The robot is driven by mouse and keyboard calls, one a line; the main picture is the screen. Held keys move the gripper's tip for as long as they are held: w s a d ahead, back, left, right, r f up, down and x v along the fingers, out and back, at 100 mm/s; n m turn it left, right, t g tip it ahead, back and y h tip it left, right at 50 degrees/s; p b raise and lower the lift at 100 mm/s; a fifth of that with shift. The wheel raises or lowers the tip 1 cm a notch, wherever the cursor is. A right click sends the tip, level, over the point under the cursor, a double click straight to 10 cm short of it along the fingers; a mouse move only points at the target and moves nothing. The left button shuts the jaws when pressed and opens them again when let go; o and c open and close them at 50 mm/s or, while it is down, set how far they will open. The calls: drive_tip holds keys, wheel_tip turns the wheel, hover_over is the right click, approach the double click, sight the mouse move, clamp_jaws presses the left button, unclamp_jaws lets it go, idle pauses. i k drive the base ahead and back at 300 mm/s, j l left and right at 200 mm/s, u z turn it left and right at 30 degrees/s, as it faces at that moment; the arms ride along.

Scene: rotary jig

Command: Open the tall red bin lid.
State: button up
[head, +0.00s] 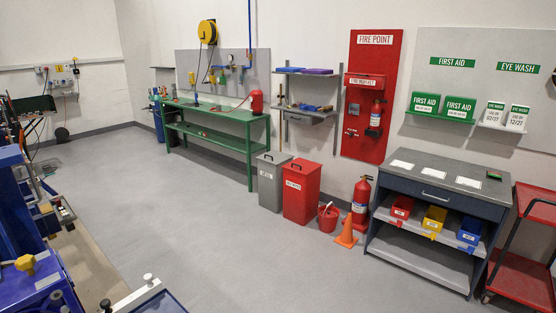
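The tall red bin (300,203) stands on the floor against the back wall, right of the picture's middle. It has a white label on its front. Its red lid (302,167) lies closed on top, with a small dark handle. Its front and left faces show; nothing blocks the view of the lid. My gripper is not in view.
A grey bin (270,188) stands close at the red bin's left. A red bucket (327,220), orange cone (346,235) and fire extinguisher (361,205) stand to its right. A green workbench (215,117) is farther left. The grey floor (215,235) before the bins is clear.

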sight(302, 164)
drive_tip(key=i, duration=2.05)
drive_tip(key=i+z, duration=0.1)
drive_tip(key=i, duration=0.9)
drive_tip(key=i+j, duration=0.15)
drive_tip(key=i, duration=0.85)
drive_tip(key=i+j, duration=0.1)
drive_tip(key=i, duration=0.95)
drive_tip(key=i+j, duration=0.1)
drive_tip(key=i, duration=0.9)
drive_tip(key=l+z, duration=0.05)
